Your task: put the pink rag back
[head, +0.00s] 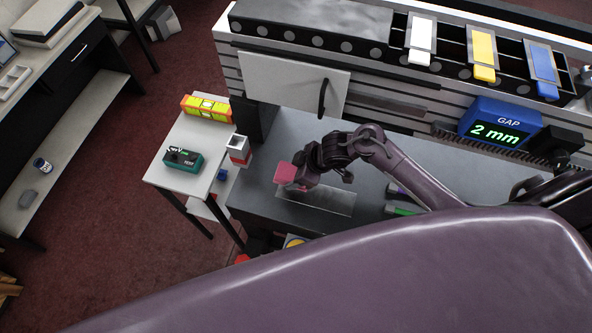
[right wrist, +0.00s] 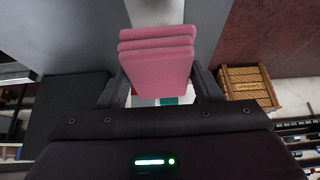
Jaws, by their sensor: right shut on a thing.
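The pink rag (head: 285,173) is folded in layers and shows large in the right wrist view (right wrist: 157,62). My right gripper (head: 298,177) is shut on it, with one finger on each side in the right wrist view (right wrist: 160,88). The head view shows the rag above the left part of the dark grey tabletop (head: 385,160). I cannot tell its exact height. The rag hides what lies directly behind it in the wrist view. My left gripper is not in view.
A small white table (head: 159,177) at left holds a green tester (head: 183,159) and a yellow-orange level (head: 206,108). A pale rectangular plate (head: 330,200) lies under my right arm. A blue gap display (head: 500,124) stands at right.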

